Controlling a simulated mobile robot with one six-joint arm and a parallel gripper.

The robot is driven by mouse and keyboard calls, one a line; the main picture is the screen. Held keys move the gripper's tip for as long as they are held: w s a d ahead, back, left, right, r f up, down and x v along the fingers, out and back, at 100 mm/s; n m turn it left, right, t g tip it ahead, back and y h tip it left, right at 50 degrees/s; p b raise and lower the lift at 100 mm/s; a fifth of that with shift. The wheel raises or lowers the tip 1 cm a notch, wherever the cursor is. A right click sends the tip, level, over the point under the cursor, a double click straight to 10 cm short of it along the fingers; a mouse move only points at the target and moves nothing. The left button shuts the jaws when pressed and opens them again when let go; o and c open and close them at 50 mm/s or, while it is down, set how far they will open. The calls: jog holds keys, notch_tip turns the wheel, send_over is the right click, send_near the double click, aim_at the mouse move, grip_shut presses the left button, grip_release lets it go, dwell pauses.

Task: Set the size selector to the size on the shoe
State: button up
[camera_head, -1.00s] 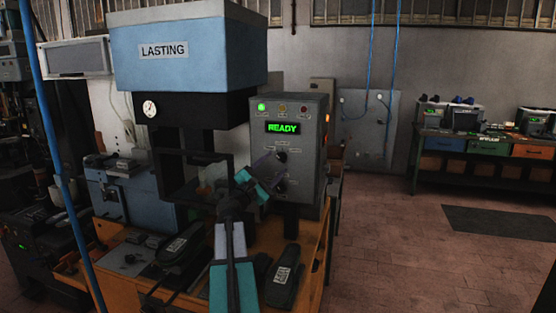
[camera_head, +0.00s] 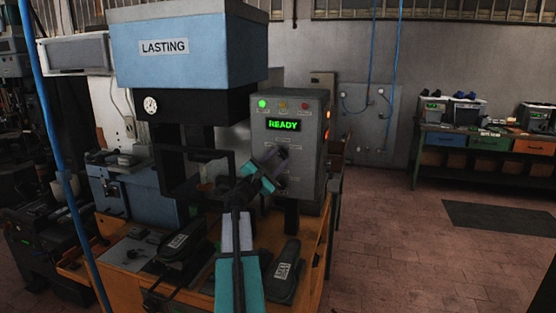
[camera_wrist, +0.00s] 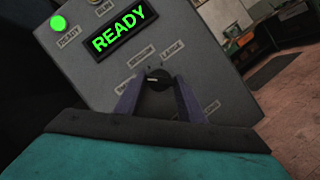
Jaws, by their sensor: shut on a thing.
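The size selector is a round black knob (camera_wrist: 157,78) on the grey control panel (camera_wrist: 95,75). Labels around it read MEDIUM and LARGE, with a partly covered one to the left. A small light mark on the knob is near its upper edge; I cannot tell which label it points to. My gripper (camera_wrist: 158,92) is shut on the knob, one purple finger on each side. In the head view my gripper (camera_head: 279,160) covers the knob. Two dark shoe-like items, left (camera_head: 179,245) and right (camera_head: 284,273), lie on the bench with white labels too small to read.
The panel display (camera_head: 284,126) reads READY, with a green lamp (camera_head: 262,103) lit. The blue LASTING press (camera_head: 190,65) stands left of the panel. A lower control on the panel is hidden by my gripper.

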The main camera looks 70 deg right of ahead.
jog(key=shift+m+b, duration=0.4)
jog(key=m+y+b, duration=0.1)
jog(key=m+b, duration=0.1)
jog(key=m+g+y+b, duration=0.1)
jog(key=m+b, duration=0.2)
jog(key=shift+w+d+r, duration=0.1)
jog(key=shift+w+r, duration=0.05)
jog(key=shift+r+m+y+b, duration=0.15)
jog(key=shift+m+y+b, duration=0.2)
jog(key=shift+m+b, duration=0.45)
jog(key=shift+r+m+y+b, duration=0.15)
jog(key=shift+m+y+b, duration=0.3)
jog(key=shift+m, duration=0.65)
jog(key=shift+r, duration=0.1)
jog(key=o, duration=1.1)
jog(key=shift+c, duration=0.2)
jog(key=shift+f, duration=0.25)
